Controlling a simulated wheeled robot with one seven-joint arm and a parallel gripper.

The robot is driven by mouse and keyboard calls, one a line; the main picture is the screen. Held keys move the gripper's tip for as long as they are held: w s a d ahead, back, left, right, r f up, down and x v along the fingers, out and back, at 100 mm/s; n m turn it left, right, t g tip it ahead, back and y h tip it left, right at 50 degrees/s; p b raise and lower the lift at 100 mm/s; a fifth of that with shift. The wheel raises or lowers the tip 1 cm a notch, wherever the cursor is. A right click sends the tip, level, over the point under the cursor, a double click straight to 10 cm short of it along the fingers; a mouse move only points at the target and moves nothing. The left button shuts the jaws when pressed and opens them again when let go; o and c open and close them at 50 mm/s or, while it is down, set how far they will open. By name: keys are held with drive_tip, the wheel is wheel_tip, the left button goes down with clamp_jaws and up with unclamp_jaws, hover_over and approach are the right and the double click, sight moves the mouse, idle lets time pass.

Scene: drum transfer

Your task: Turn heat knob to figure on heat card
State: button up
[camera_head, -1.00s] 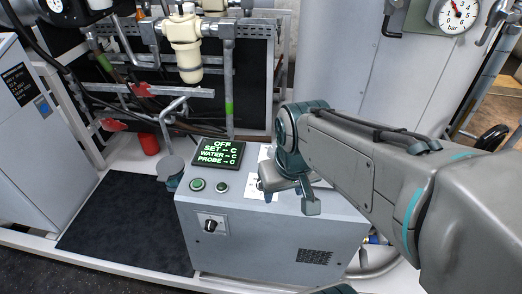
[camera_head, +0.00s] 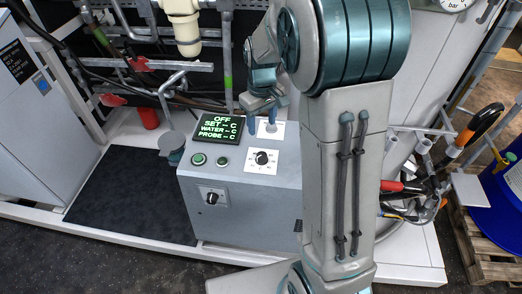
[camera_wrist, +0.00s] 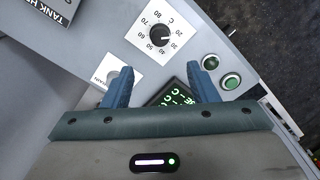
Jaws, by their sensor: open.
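The likely heat knob is a small black knob on a white dial card marked in °C, on top of a grey control box. It shows in the head view (camera_head: 262,158) and the wrist view (camera_wrist: 158,34). I cannot tell its exact setting. My gripper (camera_head: 263,114) is open and empty, above the back of the box top, behind the dial. In the wrist view my gripper (camera_wrist: 160,68) has its two blue fingers spread, with the dial beyond the tips. I cannot pick out a heat card with a readable figure.
The display (camera_head: 216,127) reads OFF, with dashes for SET, WATER and PROBE. A second white card (camera_wrist: 112,78) lies by the left finger. A black rotary switch (camera_head: 212,198) is on the box front.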

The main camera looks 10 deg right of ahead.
sight(262, 155)
wheel_tip(262, 155, down, 14)
drive_tip(key=shift+r+p, duration=0.15)
drive_tip(key=shift+p, duration=0.6)
drive_tip(key=c, duration=1)
